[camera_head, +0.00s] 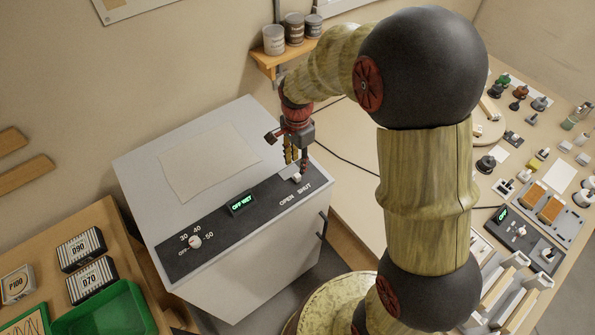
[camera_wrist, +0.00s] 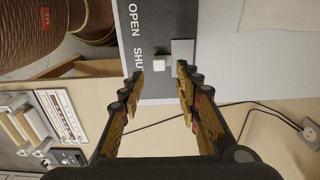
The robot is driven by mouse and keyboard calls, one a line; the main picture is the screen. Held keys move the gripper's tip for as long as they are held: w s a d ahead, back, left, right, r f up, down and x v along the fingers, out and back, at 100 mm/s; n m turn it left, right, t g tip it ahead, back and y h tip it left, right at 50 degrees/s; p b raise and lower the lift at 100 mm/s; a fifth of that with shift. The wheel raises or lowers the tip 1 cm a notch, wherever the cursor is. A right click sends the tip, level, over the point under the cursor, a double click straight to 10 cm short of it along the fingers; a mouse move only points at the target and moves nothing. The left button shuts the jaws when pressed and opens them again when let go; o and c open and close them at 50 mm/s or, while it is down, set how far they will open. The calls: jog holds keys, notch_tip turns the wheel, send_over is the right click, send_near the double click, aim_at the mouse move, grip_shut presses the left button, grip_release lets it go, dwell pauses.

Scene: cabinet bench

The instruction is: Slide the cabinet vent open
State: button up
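The cabinet (camera_head: 240,276) is a pale grey box with a black control strip along its top front edge. The vent slider is a small white knob (camera_head: 297,177) at the strip's right end, beside the word SHUT; OPEN is printed to its left. In the wrist view the knob (camera_wrist: 160,62) sits beside a grey plate (camera_wrist: 182,50). My gripper (camera_head: 296,162) is above this end of the strip, pointing down. In the wrist view its fingers (camera_wrist: 158,82) are apart and empty, with the knob seen between and just beyond the tips. Contact is not visible.
The strip also has a dial (camera_head: 194,242) and a lit display (camera_head: 241,203) reading OFF WET. A paper sheet (camera_head: 208,160) lies on the cabinet top. A dark handle (camera_head: 323,224) juts from the cabinet side. A bench with many small parts stands right.

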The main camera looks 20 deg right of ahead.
aim_at(297, 175)
notch_tip(297, 175, down, 6)
jog(key=shift+s, duration=0.1)
jog(key=shift+c, duration=1.2)
grip_shut()
